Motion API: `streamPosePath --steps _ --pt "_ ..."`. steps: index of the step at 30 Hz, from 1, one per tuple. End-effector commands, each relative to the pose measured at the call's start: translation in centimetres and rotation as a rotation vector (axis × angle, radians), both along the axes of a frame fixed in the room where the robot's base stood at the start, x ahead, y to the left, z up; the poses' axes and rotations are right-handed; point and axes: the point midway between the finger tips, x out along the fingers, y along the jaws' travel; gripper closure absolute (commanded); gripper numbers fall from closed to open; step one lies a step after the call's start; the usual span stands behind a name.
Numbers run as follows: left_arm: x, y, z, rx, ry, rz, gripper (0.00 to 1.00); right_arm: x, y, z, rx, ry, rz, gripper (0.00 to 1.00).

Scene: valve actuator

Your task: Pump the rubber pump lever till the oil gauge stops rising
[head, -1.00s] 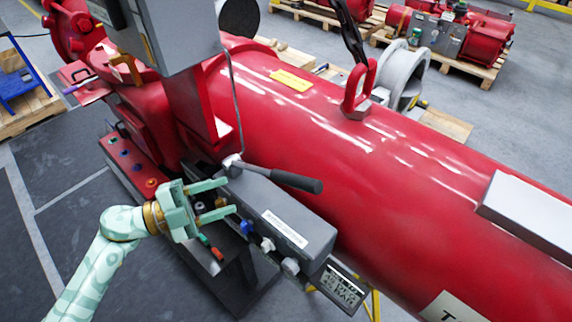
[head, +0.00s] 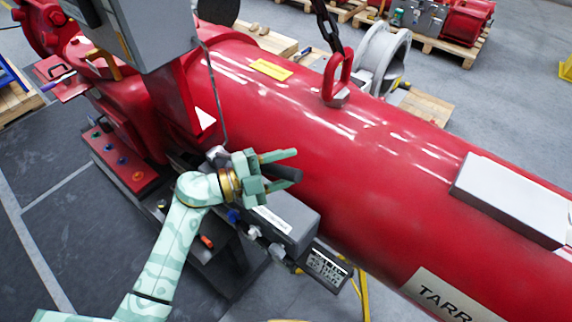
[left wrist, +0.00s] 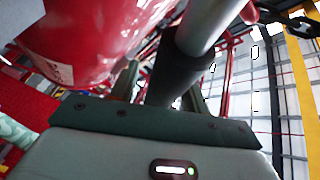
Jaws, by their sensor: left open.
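The pump lever is a short rod with a dark rubber grip (head: 284,172), above a grey pump box (head: 290,222) on the side of the red cylinder. My left gripper (head: 291,168) is open at the lever, its two pale green fingers on either side of the grip. In the left wrist view the dark grip (left wrist: 175,75) and its grey rod run between the open fingers (left wrist: 160,90). I cannot tell whether the fingers touch it. The gripper hides part of the lever in the head view. I cannot make out an oil gauge. My right gripper is not in view.
The large red cylinder (head: 390,190) lies just behind the lever. A grey cabinet (head: 165,30) stands above on the left. Knobs and a dark label plate (head: 325,266) sit at the box's front. A red button panel (head: 125,160) is at left. Dark floor is clear at lower left.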

Motion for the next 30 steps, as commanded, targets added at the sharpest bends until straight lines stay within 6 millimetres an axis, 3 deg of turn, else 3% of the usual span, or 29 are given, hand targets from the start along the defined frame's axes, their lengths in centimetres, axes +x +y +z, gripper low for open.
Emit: streamPosePath --steps 8,13,20,30 --pt "0.1 -0.2 0.0 0.0 0.0 0.0 0.54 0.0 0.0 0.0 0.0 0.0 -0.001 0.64" --pt "0.1 -0.1 0.0 0.0 0.0 0.0 1.0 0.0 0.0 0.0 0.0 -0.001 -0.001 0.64" --pt "-0.2 -0.5 -1.2 0.038 -0.023 -0.001 1.0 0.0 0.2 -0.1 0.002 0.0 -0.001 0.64" --pt "-1.3 -2.0 -8.5 0.272 -0.194 -0.001 1.0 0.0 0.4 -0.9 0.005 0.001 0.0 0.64"
